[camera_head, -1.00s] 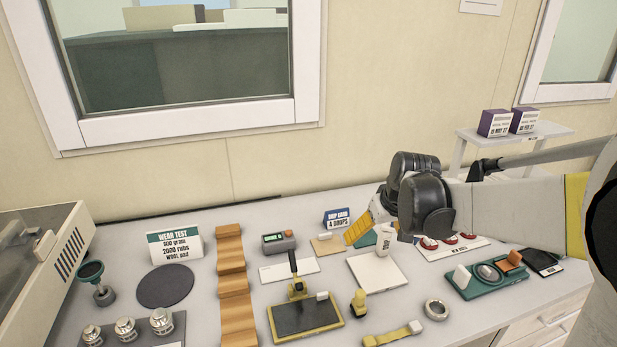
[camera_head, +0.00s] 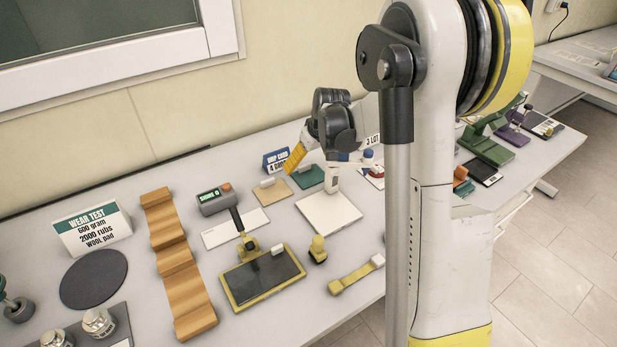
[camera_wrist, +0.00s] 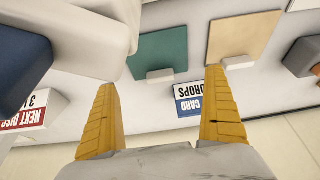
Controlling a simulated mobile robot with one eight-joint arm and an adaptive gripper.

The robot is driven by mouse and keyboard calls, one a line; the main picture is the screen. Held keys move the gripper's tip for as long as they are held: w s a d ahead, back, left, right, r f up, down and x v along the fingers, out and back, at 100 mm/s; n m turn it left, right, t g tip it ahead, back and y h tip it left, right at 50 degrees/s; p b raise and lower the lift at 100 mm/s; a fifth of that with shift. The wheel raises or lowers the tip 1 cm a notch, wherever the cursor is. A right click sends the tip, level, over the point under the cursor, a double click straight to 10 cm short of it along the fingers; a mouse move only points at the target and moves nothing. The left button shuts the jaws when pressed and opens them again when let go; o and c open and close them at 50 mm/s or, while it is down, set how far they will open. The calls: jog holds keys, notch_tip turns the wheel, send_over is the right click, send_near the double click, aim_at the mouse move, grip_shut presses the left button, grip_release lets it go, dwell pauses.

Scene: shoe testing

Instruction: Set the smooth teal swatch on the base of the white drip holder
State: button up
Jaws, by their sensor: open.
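The teal swatch (camera_head: 311,174) lies flat on the bench, with a small white tab at one edge; it also shows in the wrist view (camera_wrist: 163,48). The white drip holder has a flat square base (camera_head: 328,214) in front of it, with a white upright part (camera_head: 332,180) at the base's back edge. A large white part, probably of the holder, fills the wrist view's upper left (camera_wrist: 65,30). My gripper (camera_wrist: 160,80) is open and empty; its yellow fingers point toward the swatch's tab edge, apart from it. In the head view my gripper (camera_head: 291,165) is behind the swatch.
A tan swatch (camera_head: 272,191) lies left of the teal one. A blue card sign (camera_head: 276,160) stands behind them. A black pad in a yellow frame (camera_head: 262,279) and a yellow stamp-like piece (camera_head: 317,250) are in front. The holder's base looks bare.

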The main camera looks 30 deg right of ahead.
aim_at(306, 167)
jog(key=b+x, duration=0.1)
jog(key=x, duration=0.3)
jog(key=shift+r, duration=0.2)
jog(key=c, duration=1.8)
